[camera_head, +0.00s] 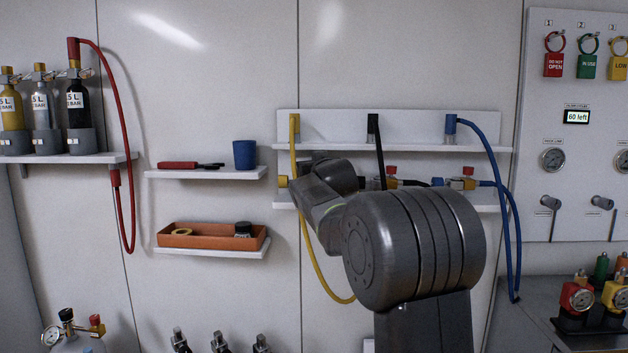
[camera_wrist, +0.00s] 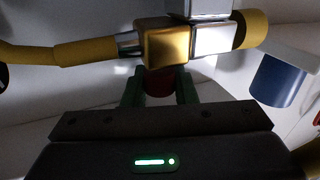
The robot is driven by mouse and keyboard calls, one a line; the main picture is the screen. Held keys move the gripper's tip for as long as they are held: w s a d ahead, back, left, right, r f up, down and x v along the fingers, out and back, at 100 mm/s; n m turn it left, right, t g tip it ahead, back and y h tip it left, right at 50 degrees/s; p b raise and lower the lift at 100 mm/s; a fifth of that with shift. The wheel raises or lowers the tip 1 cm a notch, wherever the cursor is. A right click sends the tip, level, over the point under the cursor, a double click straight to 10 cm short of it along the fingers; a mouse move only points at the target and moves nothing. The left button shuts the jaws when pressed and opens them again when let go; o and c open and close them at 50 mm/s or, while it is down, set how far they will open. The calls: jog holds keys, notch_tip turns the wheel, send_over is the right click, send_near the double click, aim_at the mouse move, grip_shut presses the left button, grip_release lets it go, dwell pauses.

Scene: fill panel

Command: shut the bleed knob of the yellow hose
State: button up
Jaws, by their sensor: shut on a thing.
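The yellow hose (camera_head: 315,262) hangs from the upper rail and loops below the lower shelf in the head view. In the wrist view, the yellow hose end (camera_wrist: 85,50) joins a brass fitting (camera_wrist: 165,44) and a silver block (camera_wrist: 209,40). A dark red bleed knob (camera_wrist: 158,84) sits against the brass fitting. My gripper (camera_wrist: 159,79) has a greenish finger on each side of this knob and is shut on it. In the head view my arm hides the knob and most of the yellow hose's fitting. I cannot tell how far the knob is turned.
Black and blue (camera_head: 512,220) hoses hang to the right, with red knobs (camera_head: 391,169) on the lower shelf (camera_head: 480,208). Left are a small shelf with a blue cup (camera_head: 244,154) and an orange tray (camera_head: 190,241). A blue cylinder (camera_wrist: 280,80) is near my gripper.

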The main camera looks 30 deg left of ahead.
jog(key=shift+a+f+m+t+h+b, duration=0.1)
jog(key=shift+f+m+t+h+b, duration=0.3)
jog(key=shift+b, duration=2.2)
jog(key=shift+s+b, duration=0.1)
jog(key=shift+b, duration=0.5)
jog(key=shift+r, duration=0.1)
jog(key=o, duration=1)
jog(key=shift+d+r, duration=0.15)
jog(key=shift+d, duration=0.05)
jog(key=shift+s, duration=0.1)
jog(key=b+v, duration=0.3)
jog(key=v, duration=1)
jog(key=shift+s+d+b, duration=0.2)
jog(key=shift+s+b, duration=0.15)
jog(key=shift+b, duration=0.05)
jog(key=p+x, duration=0.4)
jog(key=x, duration=1)
jog(key=shift+w+d+r, duration=0.1)
jog(key=shift+d, duration=0.05)
